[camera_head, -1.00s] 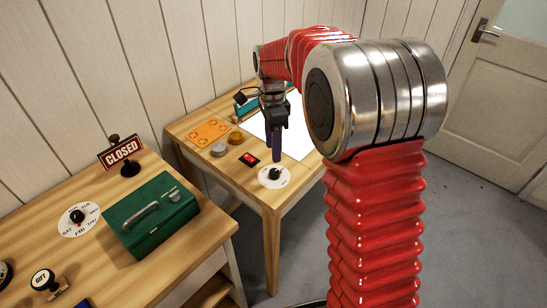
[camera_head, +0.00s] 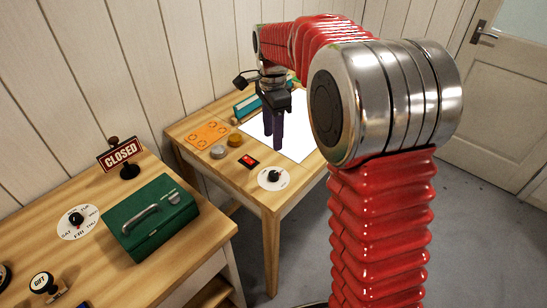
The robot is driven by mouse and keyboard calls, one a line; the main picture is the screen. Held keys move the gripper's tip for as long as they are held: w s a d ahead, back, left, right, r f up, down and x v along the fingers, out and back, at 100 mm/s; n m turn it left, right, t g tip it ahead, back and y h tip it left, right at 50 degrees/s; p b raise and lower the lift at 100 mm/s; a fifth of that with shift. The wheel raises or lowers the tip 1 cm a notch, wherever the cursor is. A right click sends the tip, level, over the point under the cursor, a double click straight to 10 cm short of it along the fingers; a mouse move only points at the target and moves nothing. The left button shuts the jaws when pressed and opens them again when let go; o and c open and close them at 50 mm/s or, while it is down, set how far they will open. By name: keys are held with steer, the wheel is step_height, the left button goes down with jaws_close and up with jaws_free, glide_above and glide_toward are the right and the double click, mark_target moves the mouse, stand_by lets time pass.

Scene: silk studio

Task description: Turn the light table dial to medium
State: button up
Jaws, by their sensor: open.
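The light table's dial (camera_head: 272,176) is a black knob on a round white plate near the front edge of the far wooden table. The markings on its plate are too small to read, so I cannot tell its setting. The lit white panel (camera_head: 292,147) lies behind it. My gripper (camera_head: 273,145) points down above the panel's left edge, behind the dial and apart from it. Its two dark purple fingers are open with nothing between them. A red rocker switch (camera_head: 249,160) sits left of the dial.
A teal object (camera_head: 248,106) lies at the back. The nearer table holds a green cash box (camera_head: 152,215), a weekday dial (camera_head: 76,218) and a CLOSED sign (camera_head: 121,154).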

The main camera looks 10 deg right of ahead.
mark_target(274, 172)
steer(key=n, duration=0.3)
steer(key=s+n, duration=0.1)
steer(key=n, duration=0.2)
steer(key=d+n+t, duration=0.1)
steer(key=n, duration=0.2)
steer(key=shift+s+n+y, duration=0.25)
steer(key=shift+n+y, duration=0.05)
steer(key=shift+a+f, duration=0.1)
steer(key=shift+f, duration=0.05)
steer(key=f, duration=1.3)
steer(key=shift+w+a+f, duration=0.25)
steer(key=shift+a, duration=0.05)
steer(key=c, duration=1)
steer(key=shift+c, duration=0.2)
